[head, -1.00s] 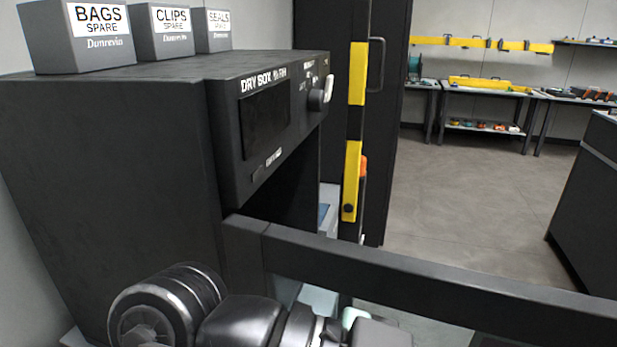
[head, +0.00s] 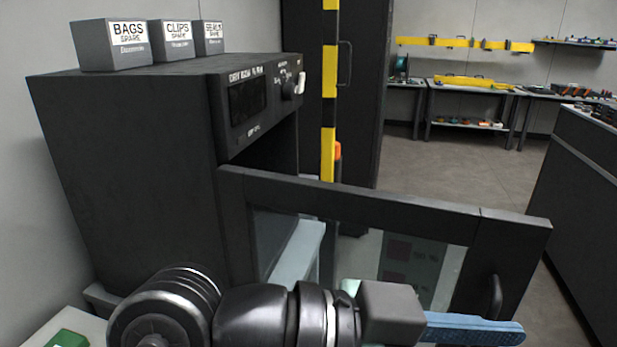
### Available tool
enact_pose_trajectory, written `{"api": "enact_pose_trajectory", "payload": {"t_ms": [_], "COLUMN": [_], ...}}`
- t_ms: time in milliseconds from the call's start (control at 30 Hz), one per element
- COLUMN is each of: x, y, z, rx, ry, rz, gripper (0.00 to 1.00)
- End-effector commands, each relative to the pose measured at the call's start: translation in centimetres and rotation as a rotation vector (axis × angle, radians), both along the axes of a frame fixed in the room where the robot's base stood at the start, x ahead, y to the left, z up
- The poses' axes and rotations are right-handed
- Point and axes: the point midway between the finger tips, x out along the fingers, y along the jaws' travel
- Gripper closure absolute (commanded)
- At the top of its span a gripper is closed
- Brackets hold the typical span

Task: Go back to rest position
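My arm lies along the bottom of the head view, and my gripper (head: 472,328) points right, at the lower right of centre. It shows as a grey block with a long blue, textured finger-like piece beyond it. I see it side-on, so the gap between the fingers does not show, and I cannot tell if it is open or holds anything. It is in front of the open glass door (head: 350,205) of the dark dry box (head: 140,175), near the door's handle (head: 494,297).
Grey boxes labelled BAGS (head: 112,46), CLIPS (head: 171,42) and one more stand on the dry box. A green item (head: 68,339) lies at the lower left. A dark counter (head: 580,190) stands right, with clear floor (head: 440,180) between. Workbenches (head: 470,90) line the back.

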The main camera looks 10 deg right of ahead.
Motion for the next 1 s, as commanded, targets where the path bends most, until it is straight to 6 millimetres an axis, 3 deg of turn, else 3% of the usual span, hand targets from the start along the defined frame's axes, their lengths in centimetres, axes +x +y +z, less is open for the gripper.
{"api": "enact_pose_trajectory", "payload": {"t_ms": [133, 267, 367, 533, 667, 800, 900, 1000], "x": [3.7, 7.9, 11.4, 15.4, 15.5, 13.2, 11.2, 9.7], "y": [-1.2, -1.1, 0.2, 5.1, 10.0, 14.6, 16.8, 17.9], "z": [2.8, 6.0, 9.6, 17.0, 23.3, 29.0, 31.7, 33.1], "rx": [-0.035, -0.099, -0.180, -0.369, -0.540, -0.709, -0.794, -0.844], "ry": [0.002, -0.018, -0.062, -0.201, -0.361, -0.551, -0.665, -0.739], "rz": [0.223, 0.466, 0.689, 1.059, 1.299, 1.485, 1.566, 1.609], "gripper": [0.73, 0.73, 0.73, 0.73, 0.73, 0.73, 0.73, 0.73]}}
